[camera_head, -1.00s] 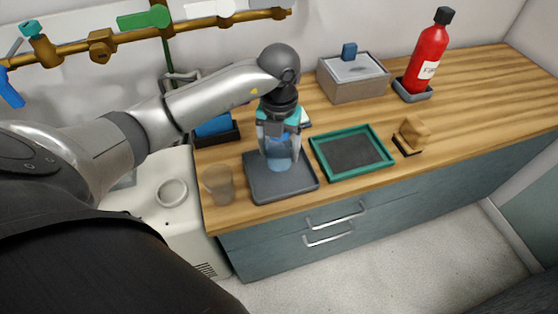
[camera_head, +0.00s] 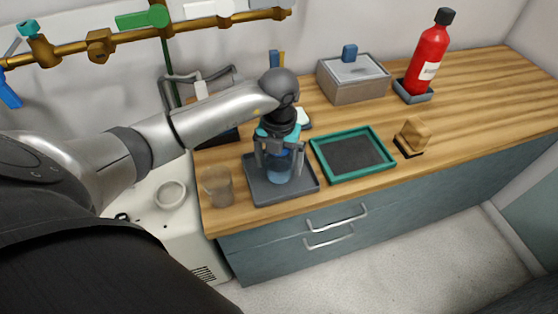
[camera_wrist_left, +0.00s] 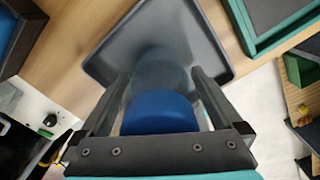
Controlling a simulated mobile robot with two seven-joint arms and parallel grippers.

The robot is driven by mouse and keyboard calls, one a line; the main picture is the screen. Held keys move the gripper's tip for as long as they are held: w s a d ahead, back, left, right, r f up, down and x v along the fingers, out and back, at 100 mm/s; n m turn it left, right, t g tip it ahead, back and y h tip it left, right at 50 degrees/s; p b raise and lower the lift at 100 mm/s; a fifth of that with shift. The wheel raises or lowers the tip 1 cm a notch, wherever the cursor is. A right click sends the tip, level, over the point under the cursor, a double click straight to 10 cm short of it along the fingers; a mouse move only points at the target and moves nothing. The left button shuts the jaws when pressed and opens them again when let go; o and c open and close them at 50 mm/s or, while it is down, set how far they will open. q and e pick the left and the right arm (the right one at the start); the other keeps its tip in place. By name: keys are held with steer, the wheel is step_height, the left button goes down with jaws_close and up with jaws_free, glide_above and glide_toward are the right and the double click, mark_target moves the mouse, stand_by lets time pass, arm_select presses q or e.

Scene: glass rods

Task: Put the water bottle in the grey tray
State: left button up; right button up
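The water bottle (camera_head: 279,174), clear with a blue upper part, stands upright on the grey tray (camera_head: 257,188). In the left wrist view the bottle's blue part (camera_wrist_left: 160,113) fills the middle, with the grey tray (camera_wrist_left: 207,62) below it. My left gripper (camera_head: 280,166) is over the bottle from above, one finger on each side. The fingers look spread, with narrow gaps beside the bottle; contact is hard to judge through the clear wall. The bottle's top is hidden by the gripper. My right gripper is not in view.
A cup (camera_head: 217,186) stands close left of the grey tray. A green-rimmed tray (camera_head: 353,175) lies close on its right. A brown block (camera_head: 413,134), a grey box (camera_head: 353,82) and a red bottle (camera_head: 428,60) are farther right. The counter's right end is clear.

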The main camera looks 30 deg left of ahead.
arm_select(q)
steer(key=shift+r, duration=0.25)
step_height(320, 180, up, 12)
steer(key=shift+f+p, duration=0.1)
steer(key=shift+p, duration=1.15)
